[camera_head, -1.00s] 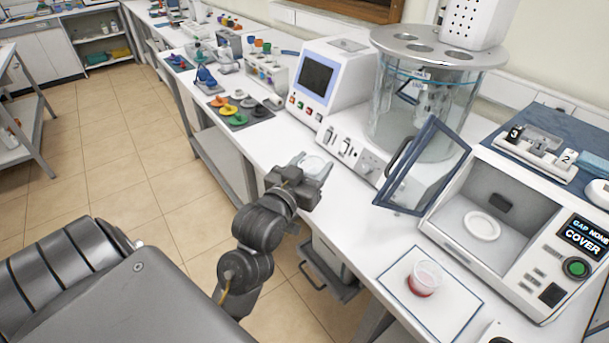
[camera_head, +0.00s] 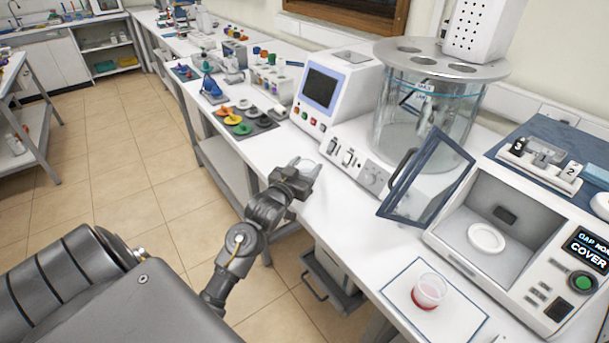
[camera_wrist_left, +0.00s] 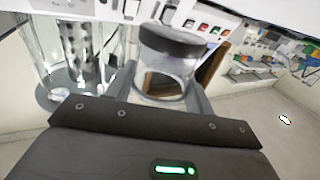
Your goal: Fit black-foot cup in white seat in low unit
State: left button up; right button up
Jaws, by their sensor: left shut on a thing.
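My left gripper (camera_head: 305,170) is shut on the black-foot cup (camera_head: 308,163) above the front edge of the bench. In the left wrist view, which looks upside down, the clear cup (camera_wrist_left: 165,78) with its thick dark foot (camera_wrist_left: 172,42) is between the fingers of the left gripper (camera_wrist_left: 158,95). The low unit (camera_head: 455,262) is a white box at the right with its glass door (camera_head: 428,178) swung open. The white seat (camera_head: 486,238), a round ring, lies empty on its floor. The cup is well left of the unit. My right gripper is out of view.
A red-foot cup (camera_head: 428,290) stands on a blue-edged white mat (camera_head: 392,284) before the unit. A glass tank (camera_head: 400,115) and a screen unit (camera_head: 345,80) stand behind my gripper. The open door juts out between tank and unit. An open drawer (camera_head: 333,283) hangs below.

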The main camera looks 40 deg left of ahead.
aim_at(305, 174)
pick_arm(q)
jog(key=shift+w+a+f, duration=0.4)
jog(key=shift+w+f, duration=0.05)
jog(key=shift+f, duration=0.25)
notch_tip(305, 174, down, 2)
jog(key=shift+f+p, duration=0.15)
jog(key=shift+p, duration=0.35)
jog(key=shift+f, duration=0.4)
jog(key=o, duration=1)
jog(key=shift+f, duration=0.15)
